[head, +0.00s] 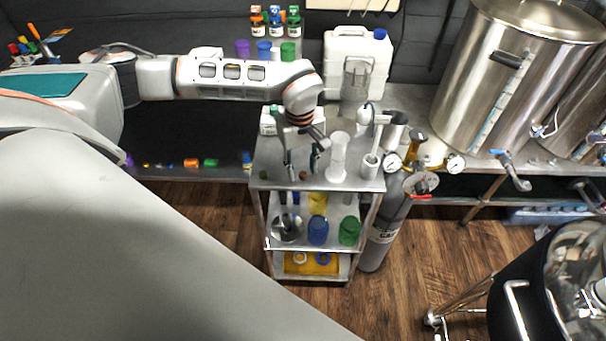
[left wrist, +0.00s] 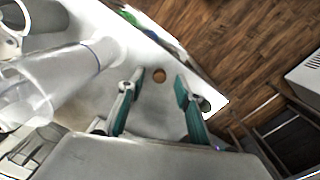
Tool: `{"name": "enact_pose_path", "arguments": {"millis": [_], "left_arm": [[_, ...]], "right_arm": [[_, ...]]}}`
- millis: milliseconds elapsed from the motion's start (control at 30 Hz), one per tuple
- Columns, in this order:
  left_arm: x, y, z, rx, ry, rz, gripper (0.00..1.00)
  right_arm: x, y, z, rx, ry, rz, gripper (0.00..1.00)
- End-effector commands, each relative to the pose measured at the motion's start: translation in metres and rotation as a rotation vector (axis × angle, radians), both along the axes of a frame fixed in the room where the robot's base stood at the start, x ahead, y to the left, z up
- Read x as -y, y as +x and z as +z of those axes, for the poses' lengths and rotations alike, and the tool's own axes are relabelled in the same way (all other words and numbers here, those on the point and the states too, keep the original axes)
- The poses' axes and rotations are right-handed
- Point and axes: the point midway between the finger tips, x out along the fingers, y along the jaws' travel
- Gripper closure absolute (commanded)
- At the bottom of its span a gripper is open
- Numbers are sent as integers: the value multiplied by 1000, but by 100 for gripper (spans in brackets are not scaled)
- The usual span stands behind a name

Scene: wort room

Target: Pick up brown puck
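The brown puck (left wrist: 159,75) is a small round piece on the grey metal top of the cart (head: 340,183). In the head view the puck (head: 303,175) shows small near the cart's front edge. My left gripper (head: 301,168) points down over the cart top. In the left wrist view my left gripper (left wrist: 159,84) is open, with teal pads apart. The puck appears in the gap between the fingertips, with space on both sides and nothing gripped. I cannot tell exactly how high the fingertips are. My right gripper is not in view.
A clear cylinder (head: 338,155) stands right of the gripper on the cart, large in the left wrist view (left wrist: 65,75). A white stand (head: 371,160) is further right. Lower shelves hold a blue cup (head: 318,231) and a green cup (head: 349,231). A grey gas bottle (head: 383,235) stands beside the cart.

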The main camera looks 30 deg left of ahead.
Motion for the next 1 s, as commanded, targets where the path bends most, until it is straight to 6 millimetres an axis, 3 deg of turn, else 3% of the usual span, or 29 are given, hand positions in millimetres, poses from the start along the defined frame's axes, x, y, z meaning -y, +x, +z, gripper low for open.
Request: {"name": "enact_pose_path", "arguments": {"millis": [100,333,500,533,1000], "left_arm": [[0,0,-10,1,-1,0,66],[0,1,-11,2,0,0,66],[0,1,-11,2,0,0,90],[0,1,-11,2,-1,0,92],[0,1,-6,3,-1,0,92]], "right_arm": [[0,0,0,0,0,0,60],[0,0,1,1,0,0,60],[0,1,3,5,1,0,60],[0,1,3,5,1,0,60],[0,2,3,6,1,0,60]]}}
